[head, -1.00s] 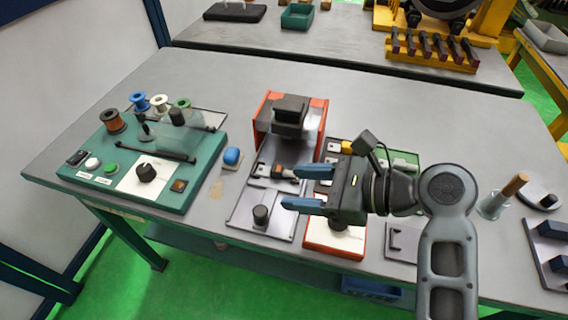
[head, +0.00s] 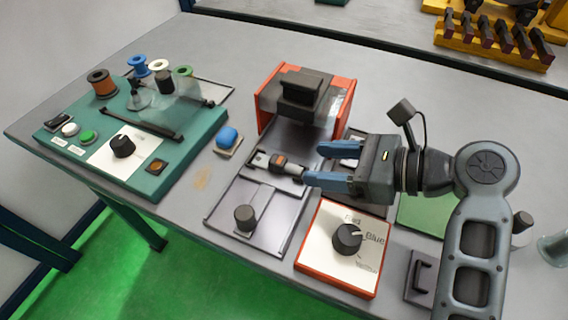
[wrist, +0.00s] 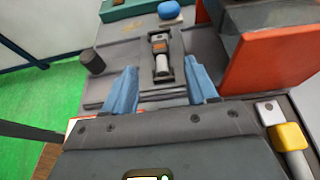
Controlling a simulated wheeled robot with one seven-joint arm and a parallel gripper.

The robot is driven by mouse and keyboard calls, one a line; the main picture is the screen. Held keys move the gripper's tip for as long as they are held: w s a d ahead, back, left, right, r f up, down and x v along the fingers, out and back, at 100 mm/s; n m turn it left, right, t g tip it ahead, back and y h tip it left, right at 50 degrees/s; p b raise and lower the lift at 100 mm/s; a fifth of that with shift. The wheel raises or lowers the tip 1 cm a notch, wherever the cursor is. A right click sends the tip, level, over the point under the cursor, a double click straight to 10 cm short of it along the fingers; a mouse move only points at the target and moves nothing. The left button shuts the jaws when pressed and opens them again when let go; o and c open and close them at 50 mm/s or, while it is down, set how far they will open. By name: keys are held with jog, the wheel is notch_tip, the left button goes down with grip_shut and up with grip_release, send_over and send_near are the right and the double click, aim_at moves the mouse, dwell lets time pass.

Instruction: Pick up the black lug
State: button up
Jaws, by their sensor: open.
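A small dark part with an orange-brown band and a pale metal end, which looks like the black lug (head: 279,161), lies in a shallow dark holder on the grey fixture plate (head: 262,200). In the wrist view the lug (wrist: 161,52) lies lengthwise ahead, in line with the gap between the fingers. My gripper (head: 316,165) is open and empty, with blue fingers pointing left just right of the lug. In the wrist view my gripper (wrist: 159,75) has one finger on each side of the gap. Contact with the lug cannot be told.
An orange-sided press (head: 302,97) stands behind the lug; its wall (wrist: 270,62) rises close to the right finger in the wrist view. A red dial box (head: 341,262) is in front. A blue button (head: 227,137) and a teal panel (head: 190,150) with spools are left.

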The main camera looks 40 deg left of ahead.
aim_at(285, 161)
jog(key=x, duration=0.7)
jog(key=shift+a+f, duration=0.1)
jog(key=shift+c, duration=0.2)
grip_shut()
